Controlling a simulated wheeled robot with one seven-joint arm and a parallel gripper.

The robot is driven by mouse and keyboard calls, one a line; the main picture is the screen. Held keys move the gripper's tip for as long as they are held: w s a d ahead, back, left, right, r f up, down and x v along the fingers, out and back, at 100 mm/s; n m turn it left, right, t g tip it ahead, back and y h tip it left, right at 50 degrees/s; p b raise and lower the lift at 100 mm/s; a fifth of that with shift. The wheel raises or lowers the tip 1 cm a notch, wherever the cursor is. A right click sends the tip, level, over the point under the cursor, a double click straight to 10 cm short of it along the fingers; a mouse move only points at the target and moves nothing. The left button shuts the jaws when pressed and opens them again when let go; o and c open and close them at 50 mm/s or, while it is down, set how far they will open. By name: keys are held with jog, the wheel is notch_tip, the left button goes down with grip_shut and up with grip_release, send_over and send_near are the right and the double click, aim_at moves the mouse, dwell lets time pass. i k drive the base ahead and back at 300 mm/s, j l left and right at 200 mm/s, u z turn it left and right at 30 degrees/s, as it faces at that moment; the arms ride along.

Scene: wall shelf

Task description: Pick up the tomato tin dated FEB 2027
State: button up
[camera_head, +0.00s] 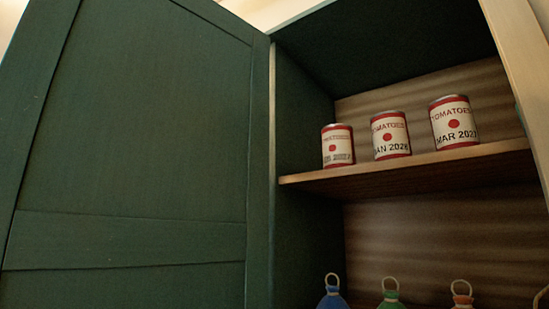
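Three red-and-white tomato tins stand upright in a row on the upper wooden shelf of a green cabinet. The left tin (338,147) has a date too small and blurred to read. The middle tin (390,136) reads JAN and a year that looks like 2028 or 2026. The right tin (453,122) reads MAR 202 and a last digit I cannot make out for sure. I cannot read FEB 2027 on any tin. My gripper is not in view.
A green cabinet door (130,130) stands open and fills the left half. The wooden shelf (430,166) has narrow gaps between tins. Below, a blue (332,297), a green (391,300) and an orange-red looped object (462,297) show only their tops. The right cabinet edge (522,60) is pale wood.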

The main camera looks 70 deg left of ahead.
aim_at(337, 139)
jog(key=u, duration=1.65)
jog(key=l+u, duration=0.25)
jog(key=l, duration=0.25)
jog(key=l+u, duration=0.25)
jog(key=l, duration=0.3)
jog(key=j+z, duration=0.5)
jog(key=j, duration=1.05)
